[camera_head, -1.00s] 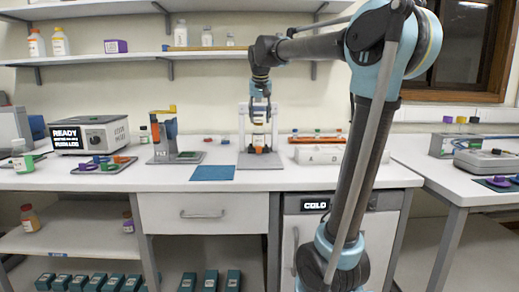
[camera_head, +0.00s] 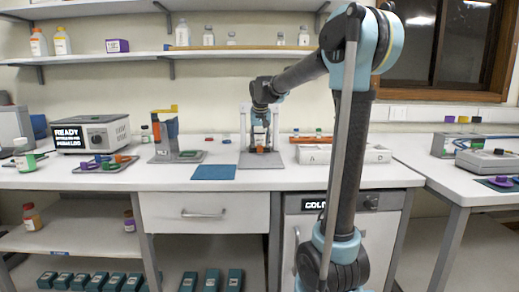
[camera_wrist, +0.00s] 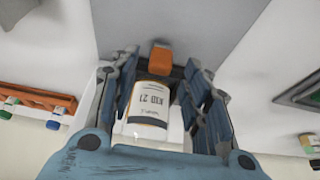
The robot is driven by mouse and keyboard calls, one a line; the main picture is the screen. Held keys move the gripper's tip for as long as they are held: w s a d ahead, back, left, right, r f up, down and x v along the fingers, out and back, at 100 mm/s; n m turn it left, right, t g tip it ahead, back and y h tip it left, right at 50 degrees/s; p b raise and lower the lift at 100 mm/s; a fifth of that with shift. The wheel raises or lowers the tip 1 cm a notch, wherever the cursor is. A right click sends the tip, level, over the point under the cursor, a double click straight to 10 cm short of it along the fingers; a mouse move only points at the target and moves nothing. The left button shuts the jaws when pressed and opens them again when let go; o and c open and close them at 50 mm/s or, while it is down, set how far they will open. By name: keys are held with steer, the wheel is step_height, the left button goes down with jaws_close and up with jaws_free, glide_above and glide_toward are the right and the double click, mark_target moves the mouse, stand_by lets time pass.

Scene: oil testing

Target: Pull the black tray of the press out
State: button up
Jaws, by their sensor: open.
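In the head view, a press (camera_head: 164,136) with a grey body, orange handle and yellow top lever stands left of the middle of the bench. A dark tray with a green patch (camera_head: 190,154) lies at its foot; its corner also shows at the right of the wrist view (camera_wrist: 303,93). My gripper (camera_head: 261,140) is to the right of this press, inside a white two-post stand (camera_head: 243,130). In the wrist view, my gripper (camera_wrist: 168,100) is open, its fingers on both sides of a white labelled bottle (camera_wrist: 151,105). I cannot tell if they touch it.
A blue mat (camera_head: 213,172) lies between press and stand. A white box (camera_head: 345,154) and an orange rack (camera_head: 312,139) are to the right. A tray of coloured pieces (camera_head: 78,168) is left. The front bench edge is mostly clear.

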mark_target(260, 146)
steer(key=shift+x, duration=1.8)
steer(key=shift+c, duration=0.3)
jaws_close()
